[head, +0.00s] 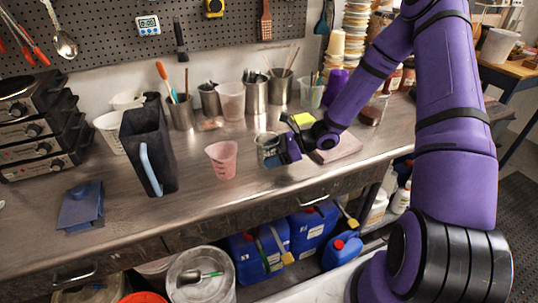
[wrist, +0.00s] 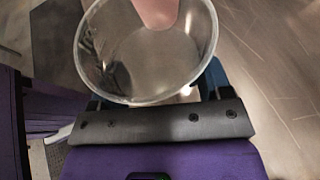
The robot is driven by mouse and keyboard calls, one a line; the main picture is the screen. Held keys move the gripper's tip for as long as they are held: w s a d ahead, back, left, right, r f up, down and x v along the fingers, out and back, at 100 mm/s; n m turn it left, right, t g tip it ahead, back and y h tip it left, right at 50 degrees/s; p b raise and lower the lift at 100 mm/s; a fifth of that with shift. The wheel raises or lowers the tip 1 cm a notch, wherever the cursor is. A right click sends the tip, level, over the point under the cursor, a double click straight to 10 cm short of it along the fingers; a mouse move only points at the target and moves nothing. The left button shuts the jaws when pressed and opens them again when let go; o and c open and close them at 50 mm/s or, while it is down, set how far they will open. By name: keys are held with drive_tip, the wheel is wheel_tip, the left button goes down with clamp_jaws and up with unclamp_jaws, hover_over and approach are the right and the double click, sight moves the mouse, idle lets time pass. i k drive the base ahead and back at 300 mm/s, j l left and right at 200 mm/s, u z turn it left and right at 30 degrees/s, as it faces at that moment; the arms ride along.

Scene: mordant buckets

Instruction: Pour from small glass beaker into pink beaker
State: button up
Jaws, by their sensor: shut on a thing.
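The pink beaker (head: 222,160) stands upright on the metal bench, left of my gripper. The small glass beaker (head: 268,148) is held in my gripper (head: 283,152), to the right of the pink beaker and apart from it in the head view. In the wrist view, the glass beaker (wrist: 148,60) fills the upper middle, its round mouth facing the camera. Its inside looks clear, and I cannot tell what it holds. Part of the pink beaker (wrist: 156,10) shows at the top edge of the wrist view. The gripper fingers are mostly hidden by the glass beaker in that view.
A tall dark pitcher (head: 148,150) with a blue-grey handle stands left of the pink beaker. Metal canisters (head: 255,95) with tools stand behind. A pinkish board (head: 335,150) lies to the right. The bench front between pitcher and gripper is mostly clear.

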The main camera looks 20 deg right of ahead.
sight(223, 154)
drive_tip(key=k+j, duration=0.2)
drive_tip(key=i+j, duration=0.1)
drive_tip(key=j, duration=0.95)
drive_tip(key=i+j, duration=0.15)
drive_tip(key=j, duration=0.35)
